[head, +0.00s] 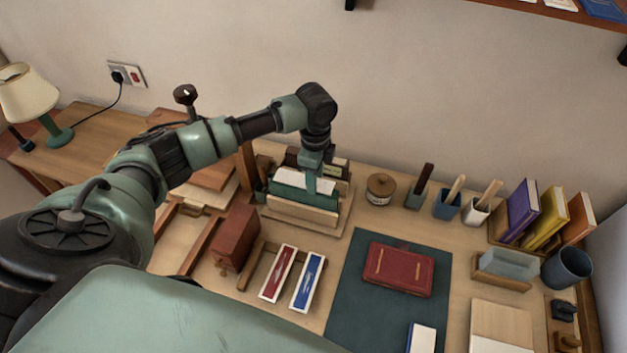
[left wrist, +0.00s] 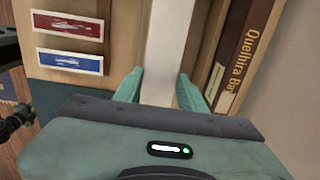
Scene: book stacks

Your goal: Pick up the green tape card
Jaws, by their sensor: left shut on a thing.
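My left gripper (head: 312,188) reaches down into a wooden holder (head: 272,222) of upright books and cards near the wall. In the left wrist view its teal fingers (left wrist: 160,90) are shut on a pale, flat, upright thing (left wrist: 166,45). I cannot tell whether this is the green tape card, as no green tape shows on its visible edge. A green-sided piece with a white top (head: 292,181) stands in the holder beside the fingers. A red-labelled card (head: 278,273) and a blue-labelled card (head: 308,282) lie in front. My right gripper is out of view.
A brown book lettered "Quelhira" (left wrist: 245,45) stands close beside the right finger. A reddish-brown box (head: 236,238) is left of the labelled cards. A red book (head: 398,268) lies on a dark mat (head: 365,320). A round tin (head: 381,188) stands right of the holder.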

